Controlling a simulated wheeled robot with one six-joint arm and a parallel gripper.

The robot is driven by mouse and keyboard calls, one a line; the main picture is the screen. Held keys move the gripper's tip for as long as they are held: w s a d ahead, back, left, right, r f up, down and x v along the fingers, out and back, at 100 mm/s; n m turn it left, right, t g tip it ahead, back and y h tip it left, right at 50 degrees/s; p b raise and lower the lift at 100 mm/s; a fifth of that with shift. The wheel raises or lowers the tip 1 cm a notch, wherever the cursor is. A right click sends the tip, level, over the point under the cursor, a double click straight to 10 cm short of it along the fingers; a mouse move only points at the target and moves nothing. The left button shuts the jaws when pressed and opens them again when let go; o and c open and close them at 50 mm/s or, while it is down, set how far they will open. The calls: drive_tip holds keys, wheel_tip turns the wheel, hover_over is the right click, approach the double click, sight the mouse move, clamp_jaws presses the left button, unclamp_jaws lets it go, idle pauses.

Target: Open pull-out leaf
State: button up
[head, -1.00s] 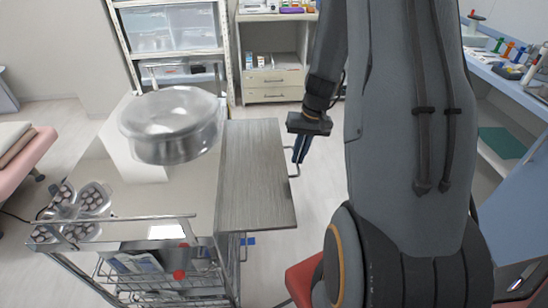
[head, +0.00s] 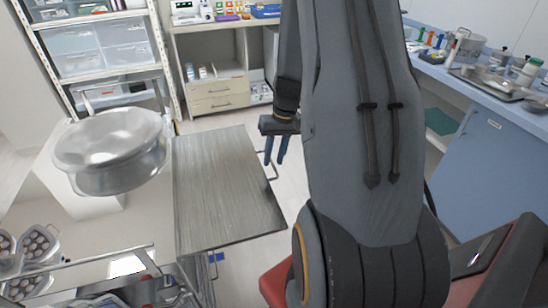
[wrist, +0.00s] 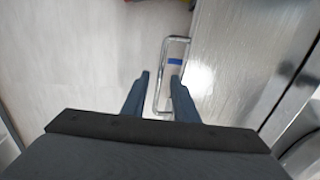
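The pull-out leaf (head: 225,195) is a grey wood-grain panel out to the right side of the steel cart top (head: 75,195). A thin metal loop handle (head: 270,167) is on its outer right edge. My gripper (head: 275,150) points down beside that edge, at the handle. In the wrist view the leaf (wrist: 235,60) fills the right side, and the handle (wrist: 164,75) has its long bar between the fingers of my gripper (wrist: 160,82). The fingers are apart, with gaps to the bar; contact is not visible. My arm hides part of the floor behind.
A blue counter (head: 480,95) with bottles and a tray runs along the right. A drawer cabinet (head: 220,95) stands behind. Floor shows right of the leaf.

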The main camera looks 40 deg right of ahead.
wheel_tip(320, 180, up, 8)
drive_tip(key=d+b, duration=0.1)
drive_tip(key=shift+s+f, duration=0.2)
drive_tip(key=shift+s, duration=0.05)
idle(0.4)
drive_tip(key=shift+d, duration=0.1)
drive_tip(key=s+a+r+n+h, duration=0.1)
drive_tip(key=s+a, duration=0.5)
drive_tip(key=a, duration=0.5)
drive_tip(key=s+a+r+n+h, duration=0.1)
drive_tip(key=s+a, duration=0.4)
drive_tip(key=a, duration=0.7)
drive_tip(key=shift+s+r+n, duration=0.4)
drive_tip(key=shift+r+n, duration=0.3)
drive_tip(key=shift+r, duration=0.1)
drive_tip(key=shift+a, duration=0.15)
